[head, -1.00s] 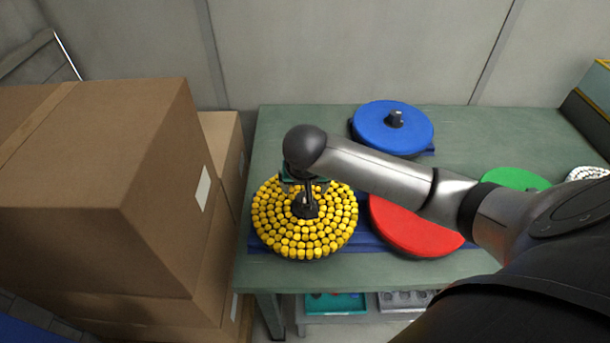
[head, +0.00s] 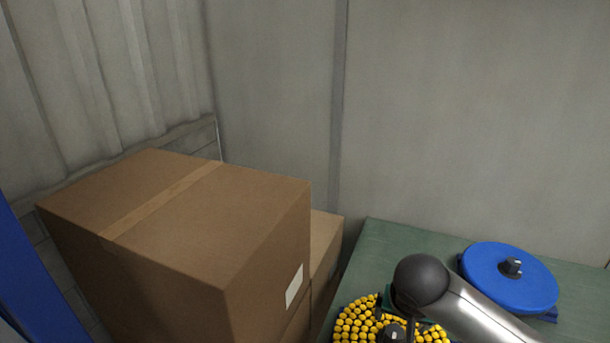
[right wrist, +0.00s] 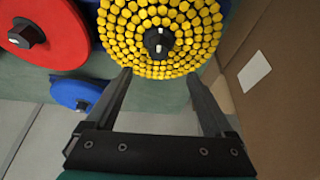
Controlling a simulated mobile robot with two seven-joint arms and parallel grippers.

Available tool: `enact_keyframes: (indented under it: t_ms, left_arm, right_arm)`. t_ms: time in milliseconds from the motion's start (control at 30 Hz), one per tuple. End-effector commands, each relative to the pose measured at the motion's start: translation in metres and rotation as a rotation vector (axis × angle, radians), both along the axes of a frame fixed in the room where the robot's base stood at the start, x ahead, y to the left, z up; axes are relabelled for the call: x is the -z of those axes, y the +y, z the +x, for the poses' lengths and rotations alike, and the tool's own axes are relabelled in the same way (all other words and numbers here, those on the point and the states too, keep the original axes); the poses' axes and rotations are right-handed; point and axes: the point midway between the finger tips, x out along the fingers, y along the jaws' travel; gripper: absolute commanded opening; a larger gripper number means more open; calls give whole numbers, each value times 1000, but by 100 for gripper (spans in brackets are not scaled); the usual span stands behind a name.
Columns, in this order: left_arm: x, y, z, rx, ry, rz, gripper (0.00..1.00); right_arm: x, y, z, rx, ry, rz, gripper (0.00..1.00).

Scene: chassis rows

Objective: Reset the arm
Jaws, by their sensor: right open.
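My right arm reaches in from the lower right of the head view. Its gripper (head: 396,318) points down over a round disc covered in yellow pieces (head: 352,321), at the bottom edge of that view. In the right wrist view my right gripper (right wrist: 158,82) is open and empty. Its two fingers are spread wide, with the yellow disc (right wrist: 180,62) and its dark central knob (right wrist: 158,42) beyond them. The fingers do not appear to hold the knob. My left gripper is not in view.
A blue disc (head: 508,278) with a dark knob lies on the green table (head: 380,250); a red disc (right wrist: 60,38) shows in the wrist view. Large cardboard boxes (head: 200,245) stand left of the table. A grey wall (head: 470,110) closes the back.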

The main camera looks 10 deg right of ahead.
Motion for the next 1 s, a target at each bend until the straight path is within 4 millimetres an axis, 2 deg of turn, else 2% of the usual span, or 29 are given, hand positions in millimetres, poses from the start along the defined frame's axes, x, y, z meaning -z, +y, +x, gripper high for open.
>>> enact_keyframes:
  t_ms: [167,300,467,700,967,1000]
  left_arm:
    - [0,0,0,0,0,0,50]
    - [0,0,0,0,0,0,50]
    - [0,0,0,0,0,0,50]
    - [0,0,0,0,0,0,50]
    - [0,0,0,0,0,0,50]
    - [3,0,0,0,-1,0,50]
  right_arm:
    - [20,35,-26,-156,26,36,87]
    - [35,69,-59,-332,37,68,87]
    - [43,90,-98,-486,36,79,87]
    - [48,92,-147,-617,49,44,87]
    - [48,79,-189,-690,94,-13,87]
    - [59,78,-186,-697,99,-18,87]
